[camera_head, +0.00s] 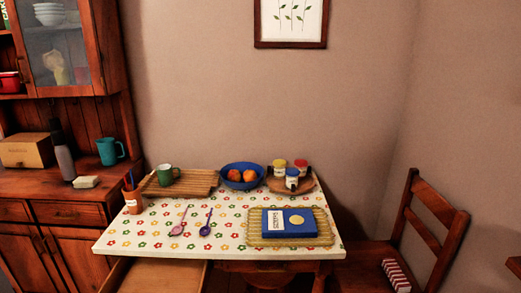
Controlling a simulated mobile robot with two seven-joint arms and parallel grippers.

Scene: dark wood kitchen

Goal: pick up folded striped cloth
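A folded cloth (397,275) with red and white stripes lies on the seat of the wooden chair (440,215) at the lower right of the head view. It sits near the seat's right side, close to the chair back. Neither of my grippers is in view.
A table with a flowered cloth (120,240) stands left of the chair. It bears a blue book (288,223) on a woven mat, a blue bowl (240,172) of orange fruit, several jars, a green mug (165,175) and two spoons. A wooden cabinet (60,190) stands at left.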

